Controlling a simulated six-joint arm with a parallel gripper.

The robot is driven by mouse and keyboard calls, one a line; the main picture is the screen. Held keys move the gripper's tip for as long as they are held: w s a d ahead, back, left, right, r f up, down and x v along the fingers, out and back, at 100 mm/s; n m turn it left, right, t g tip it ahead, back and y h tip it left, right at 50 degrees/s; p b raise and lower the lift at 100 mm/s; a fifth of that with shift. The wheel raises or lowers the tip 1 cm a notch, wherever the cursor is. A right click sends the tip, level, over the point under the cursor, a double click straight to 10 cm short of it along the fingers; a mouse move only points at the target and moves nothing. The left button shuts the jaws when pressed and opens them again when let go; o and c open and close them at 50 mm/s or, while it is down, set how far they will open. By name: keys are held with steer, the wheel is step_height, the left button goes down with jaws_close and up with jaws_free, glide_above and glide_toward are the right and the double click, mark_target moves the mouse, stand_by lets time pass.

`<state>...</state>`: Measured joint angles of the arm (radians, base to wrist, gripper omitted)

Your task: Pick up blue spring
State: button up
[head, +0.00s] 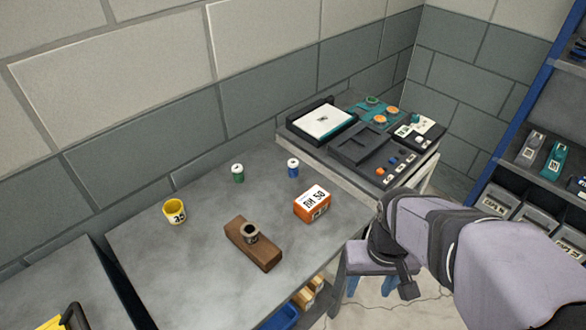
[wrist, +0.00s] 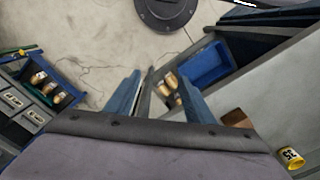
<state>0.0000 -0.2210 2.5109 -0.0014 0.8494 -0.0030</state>
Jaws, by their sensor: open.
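The blue spring (head: 293,168) looks like a small blue cylinder with a white label. It stands upright at the back right of the grey table (head: 150,250) in the head view, behind an orange box. I cannot make it out in the wrist view. My gripper (head: 372,287) is off the table's right side, over the floor and well apart from the spring. In the wrist view my gripper (wrist: 158,76) has its two blue fingers spread with nothing held between them.
An orange box (head: 312,204), a green cylinder (head: 238,173), a yellow ring (head: 174,211) and a brown block (head: 252,251) stand on the table. A black equipment stand (head: 360,147) adjoins its back right. Shelves (head: 520,180) rise at right. A blue bin (wrist: 207,63) sits below the tabletop.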

step_height(320, 180, up, 2)
steer(key=r+m+t+h+b, duration=0.2)
steer(key=m+t, duration=0.1)
steer(key=t, duration=1)
glide_above(291, 166)
steer(key=s+a, duration=0.2)
steer(key=f+h, duration=0.1)
steer(key=f, duration=0.1)
steer(key=f+h, duration=0.1)
steer(key=f, duration=0.2)
steer(key=d+f+m, duration=0.1)
steer(key=f, duration=0.1)
steer(key=shift+s+f+h, duration=0.35)
steer(key=shift+f+h, duration=0.05)
steer(key=shift+f, duration=0.25)
steer(key=shift+x, duration=2.5)
